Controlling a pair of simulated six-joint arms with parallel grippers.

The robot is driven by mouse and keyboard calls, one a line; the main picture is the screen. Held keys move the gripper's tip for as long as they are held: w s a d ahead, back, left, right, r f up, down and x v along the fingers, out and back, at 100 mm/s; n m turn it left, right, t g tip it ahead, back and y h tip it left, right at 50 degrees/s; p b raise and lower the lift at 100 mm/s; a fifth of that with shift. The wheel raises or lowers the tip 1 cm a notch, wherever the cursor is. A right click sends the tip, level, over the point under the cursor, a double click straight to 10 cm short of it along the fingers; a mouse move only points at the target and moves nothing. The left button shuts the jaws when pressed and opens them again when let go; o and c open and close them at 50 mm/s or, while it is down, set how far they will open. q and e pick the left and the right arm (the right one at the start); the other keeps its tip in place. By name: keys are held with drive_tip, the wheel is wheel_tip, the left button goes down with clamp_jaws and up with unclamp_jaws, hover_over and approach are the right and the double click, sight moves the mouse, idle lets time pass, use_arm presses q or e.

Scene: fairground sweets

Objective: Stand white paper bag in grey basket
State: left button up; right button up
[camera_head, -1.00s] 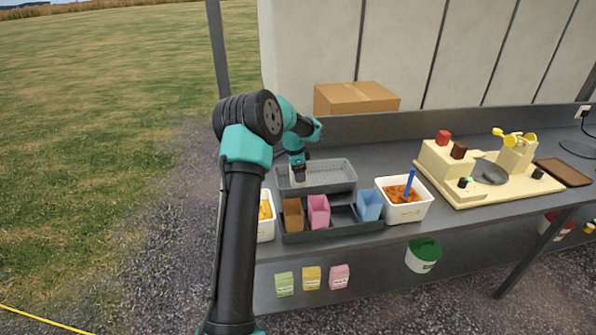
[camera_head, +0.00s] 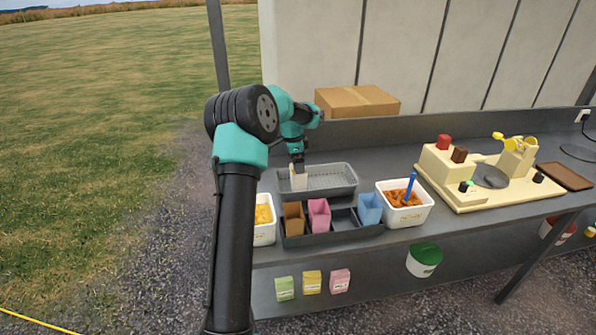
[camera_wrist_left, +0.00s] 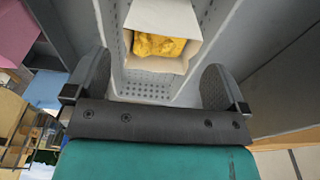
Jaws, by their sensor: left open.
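The white paper bag (camera_head: 299,181) stands upright inside the grey basket (camera_head: 335,187), towards its left end. In the left wrist view the bag (camera_wrist_left: 180,12) has an open top with orange-yellow contents, and the basket's perforated wall (camera_wrist_left: 150,90) shows beside it. My left gripper (camera_head: 297,164) is just above the bag. In the left wrist view its two fingers (camera_wrist_left: 153,80) are spread wide, with nothing held between them. The lower part of the bag is hidden by the basket's front wall in the head view. My right gripper is out of view.
A dark divided tray (camera_head: 335,238) with brown, pink and blue bags stands in front of the basket. White tubs flank it, the right one (camera_head: 404,217) with a blue scoop. A cardboard box (camera_head: 357,101) is behind, and a cream machine (camera_head: 480,190) stands to the right.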

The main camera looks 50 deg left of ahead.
use_arm(q)
drive_tip(key=r, duration=0.5)
drive_tip(key=shift+s+a+r, duration=0.15)
drive_tip(key=shift+s+r, duration=0.15)
drive_tip(key=shift+r, duration=0.1)
idle(1.3)
